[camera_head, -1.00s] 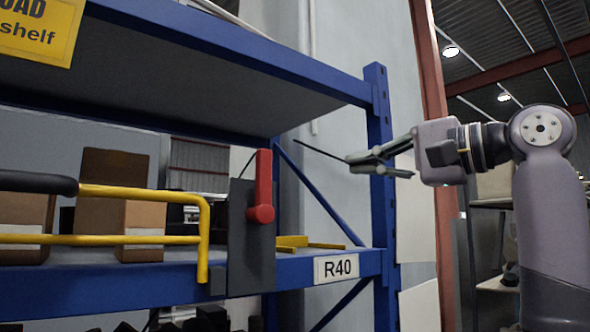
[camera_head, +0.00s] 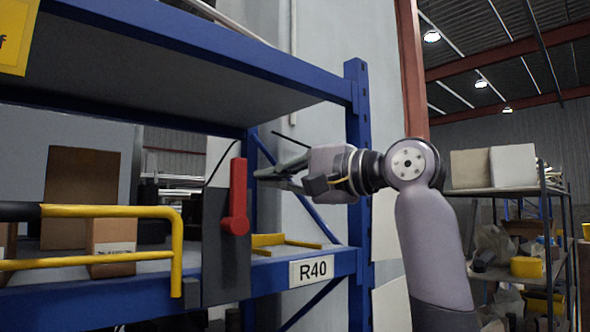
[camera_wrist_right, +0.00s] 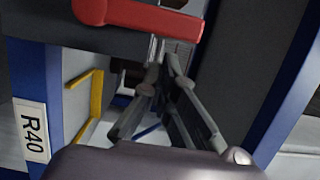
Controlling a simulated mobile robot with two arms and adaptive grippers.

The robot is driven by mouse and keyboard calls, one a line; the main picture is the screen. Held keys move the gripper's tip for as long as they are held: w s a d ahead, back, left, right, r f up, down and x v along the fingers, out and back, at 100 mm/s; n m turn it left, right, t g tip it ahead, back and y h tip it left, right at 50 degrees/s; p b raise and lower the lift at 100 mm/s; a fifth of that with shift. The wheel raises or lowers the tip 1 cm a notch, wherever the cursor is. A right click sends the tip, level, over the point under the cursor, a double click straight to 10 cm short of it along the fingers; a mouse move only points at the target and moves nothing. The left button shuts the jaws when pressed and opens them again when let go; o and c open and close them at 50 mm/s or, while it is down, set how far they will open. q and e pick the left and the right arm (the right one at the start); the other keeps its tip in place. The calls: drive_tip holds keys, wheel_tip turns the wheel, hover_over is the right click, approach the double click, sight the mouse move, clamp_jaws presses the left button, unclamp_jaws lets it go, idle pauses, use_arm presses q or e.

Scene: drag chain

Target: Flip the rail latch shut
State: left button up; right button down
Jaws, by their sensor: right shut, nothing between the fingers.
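The red rail latch (camera_head: 238,193) stands upright on a dark grey plate (camera_head: 214,255) at the end of the yellow rail (camera_head: 120,211). Its round pivot is at the lower end. In the right wrist view the red latch (camera_wrist_right: 145,18) runs across the top, beyond the fingertips. My right gripper (camera_head: 262,178) is shut and empty, just right of the latch at about mid-height of the lever. In the right wrist view the fingertips (camera_wrist_right: 162,62) point at the dark plate, close to the latch. I cannot tell whether they touch it. My left gripper is not in view.
The blue rack's post (camera_head: 358,150) and upper shelf (camera_head: 230,50) frame the space around my right arm. Cardboard boxes (camera_head: 80,185) sit behind the yellow rail. A yellow bracket (camera_head: 290,243) lies on the lower shelf below my gripper.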

drive_tip(key=shift+s+a, duration=0.3)
drive_tip(key=shift+a, duration=0.1)
drive_tip(key=shift+w, duration=0.1)
drive_tip(key=shift+r, duration=0.1)
drive_tip(key=shift+s+a+n, duration=0.15)
drive_tip(key=shift+s+n, duration=0.05)
drive_tip(key=shift+n, duration=0.2)
